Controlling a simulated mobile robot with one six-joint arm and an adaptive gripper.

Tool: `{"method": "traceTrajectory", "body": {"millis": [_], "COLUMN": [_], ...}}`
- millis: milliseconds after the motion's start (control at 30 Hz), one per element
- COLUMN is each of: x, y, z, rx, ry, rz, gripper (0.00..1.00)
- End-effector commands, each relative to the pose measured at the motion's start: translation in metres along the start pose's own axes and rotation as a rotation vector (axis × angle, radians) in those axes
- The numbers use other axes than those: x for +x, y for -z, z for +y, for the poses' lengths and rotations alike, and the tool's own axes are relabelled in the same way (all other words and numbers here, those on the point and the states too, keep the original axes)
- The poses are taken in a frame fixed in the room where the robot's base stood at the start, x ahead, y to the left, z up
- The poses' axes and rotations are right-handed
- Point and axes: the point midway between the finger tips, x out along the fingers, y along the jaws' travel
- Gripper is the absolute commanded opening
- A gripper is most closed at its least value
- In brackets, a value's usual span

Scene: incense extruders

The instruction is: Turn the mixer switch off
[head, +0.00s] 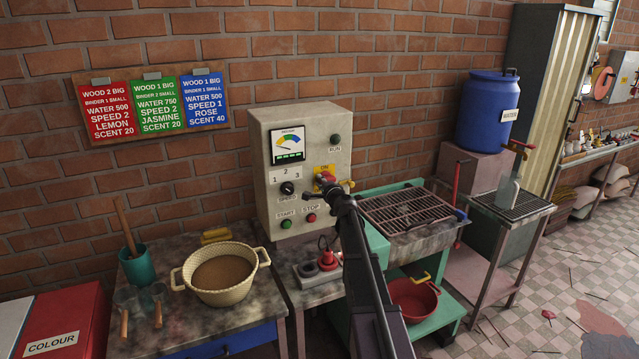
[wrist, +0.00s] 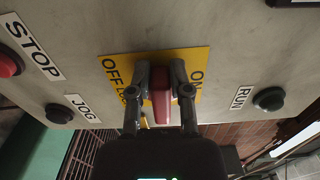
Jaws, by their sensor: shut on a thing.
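The mixer's grey control box (head: 300,130) stands against the brick wall. Its switch is a red handle (wrist: 160,95) on a yellow plate (wrist: 112,64) lettered OFF and ON. In the wrist view, my gripper (wrist: 160,75) has one finger on each side of the red handle and is shut on it. The fingers and handle cover the plate's middle, and I cannot tell which setting the handle points to. In the head view, my gripper (head: 328,187) is at the yellow plate, and my arm comes up from below.
On the box are a gauge (head: 288,146), a green RUN button (wrist: 269,98), a red STOP button (wrist: 9,65) and a speed knob (head: 287,188).

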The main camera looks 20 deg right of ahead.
Motion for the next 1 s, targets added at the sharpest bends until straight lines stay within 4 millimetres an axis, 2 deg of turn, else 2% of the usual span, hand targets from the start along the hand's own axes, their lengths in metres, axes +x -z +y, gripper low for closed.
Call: {"method": "traceTrajectory", "body": {"millis": [233, 633, 667, 733, 767, 1000], "x": [0.0024, 0.0033, 0.0034, 0.0034, 0.0033, 0.0019], "y": [0.0041, 0.0054, 0.0055, 0.0056, 0.0056, 0.0036], "z": [0.0009, 0.0004, 0.0004, 0.0004, 0.0004, 0.0009], "rx": [-0.061, -0.067, -0.066, -0.066, -0.066, -0.066], "ry": [0.001, 0.001, 0.001, 0.001, 0.001, 0.001], "rz": [0.008, 0.01, 0.01, 0.01, 0.01, 0.006], "gripper": [0.0, 0.0, 0.35, 0.56, 0.6, 0.6]}}
